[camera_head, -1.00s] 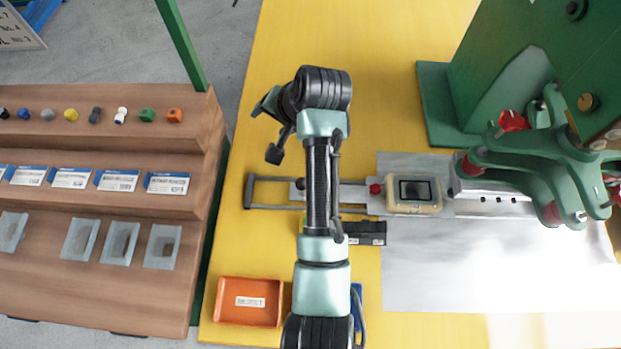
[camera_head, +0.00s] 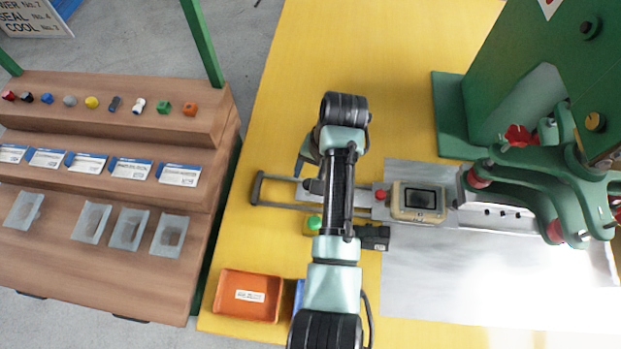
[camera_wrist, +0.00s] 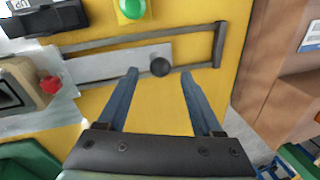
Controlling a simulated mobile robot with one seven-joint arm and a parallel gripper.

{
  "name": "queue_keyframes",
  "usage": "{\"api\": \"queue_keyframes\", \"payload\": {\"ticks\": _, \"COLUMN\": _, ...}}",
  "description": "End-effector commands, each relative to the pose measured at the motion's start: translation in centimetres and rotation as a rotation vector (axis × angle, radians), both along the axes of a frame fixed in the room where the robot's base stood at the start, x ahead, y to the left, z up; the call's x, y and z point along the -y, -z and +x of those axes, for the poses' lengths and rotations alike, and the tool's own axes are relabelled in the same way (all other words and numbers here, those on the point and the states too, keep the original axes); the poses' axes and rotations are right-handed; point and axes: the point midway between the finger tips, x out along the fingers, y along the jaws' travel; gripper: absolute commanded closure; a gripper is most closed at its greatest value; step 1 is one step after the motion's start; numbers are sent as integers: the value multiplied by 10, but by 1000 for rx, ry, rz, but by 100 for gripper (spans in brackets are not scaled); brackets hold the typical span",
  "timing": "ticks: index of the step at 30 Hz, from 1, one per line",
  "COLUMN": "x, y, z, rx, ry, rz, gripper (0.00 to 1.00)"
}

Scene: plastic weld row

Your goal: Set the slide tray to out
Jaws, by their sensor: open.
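The slide tray's flat metal bar (camera_wrist: 105,65) lies between dark guide rails in the wrist view, with a round black knob (camera_wrist: 160,67) near its end. In the head view the guide frame (camera_head: 258,188) runs left from the press, and my arm covers part of the bar. A beige case with a dark screen (camera_head: 418,218) sits at the tray's press end. My gripper (camera_wrist: 159,82) is open and empty. Its two blue fingers point toward the bar, with the knob lying between their tips in the picture; contact cannot be told.
The green press (camera_head: 520,90) stands at right over a metal plate (camera_head: 430,270). A red knob (camera_head: 380,195) is beside the case. A green button (camera_wrist: 132,8) and a black box (camera_wrist: 45,18) lie near the rail. An orange tray (camera_head: 250,296) and wooden shelf rack (camera_head: 110,200) are left.

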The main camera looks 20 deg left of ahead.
Motion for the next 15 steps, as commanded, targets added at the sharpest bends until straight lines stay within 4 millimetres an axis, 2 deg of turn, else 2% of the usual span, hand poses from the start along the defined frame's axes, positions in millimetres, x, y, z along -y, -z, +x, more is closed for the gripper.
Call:
{"api": "queue_keyframes", "payload": {"ticks": 1, "x": -1, "y": 9, "z": -1, "rx": -3, "ry": -1, "rz": -1, "gripper": 33}}
{"api": "queue_keyframes", "payload": {"ticks": 6, "x": -5, "y": 26, "z": -1, "rx": -2, "ry": -1, "rz": -1, "gripper": 33}}
{"api": "queue_keyframes", "payload": {"ticks": 15, "x": -6, "y": 31, "z": -1, "rx": 0, "ry": -1, "rz": 0, "gripper": 33}}
